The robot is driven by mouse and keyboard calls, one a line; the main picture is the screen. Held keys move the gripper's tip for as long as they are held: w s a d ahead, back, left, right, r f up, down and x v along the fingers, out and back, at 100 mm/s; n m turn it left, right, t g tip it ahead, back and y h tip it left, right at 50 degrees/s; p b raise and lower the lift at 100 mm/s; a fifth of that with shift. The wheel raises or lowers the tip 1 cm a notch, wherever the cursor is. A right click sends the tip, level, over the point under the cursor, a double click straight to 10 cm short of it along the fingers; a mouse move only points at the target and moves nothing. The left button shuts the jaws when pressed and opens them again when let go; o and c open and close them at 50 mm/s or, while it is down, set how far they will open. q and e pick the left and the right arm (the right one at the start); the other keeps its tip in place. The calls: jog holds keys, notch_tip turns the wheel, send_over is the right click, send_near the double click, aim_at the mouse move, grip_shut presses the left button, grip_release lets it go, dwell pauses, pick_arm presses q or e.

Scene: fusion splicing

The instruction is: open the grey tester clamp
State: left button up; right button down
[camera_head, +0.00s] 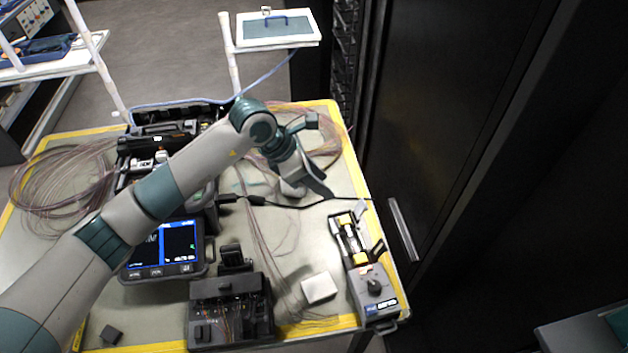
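A long grey device (374,288) with a dark knob, a blue label and yellow parts lies along the right edge of the table; it looks like the tester. Small pale and dark flap-like parts (352,232) stand at its far end, too small to tell which is the grey clamp or whether it is open. My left arm reaches across the table from the lower left. My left gripper (313,187) hangs over the table beyond and left of this device, apart from it. Its fingers are seen edge-on, so their opening is unclear. My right gripper is out of view.
The splicer with a lit screen (180,245) stands partly behind my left arm. A black device (230,308) and a white block (319,288) sit at the front. Loose fibres and a black cable (290,205) cross the table. A dark cabinet (450,130) stands close on the right.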

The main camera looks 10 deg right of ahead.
pick_arm(q)
jog(key=shift+b+v, duration=0.3)
jog(key=shift+v, duration=1.05)
jog(key=shift+a, duration=0.1)
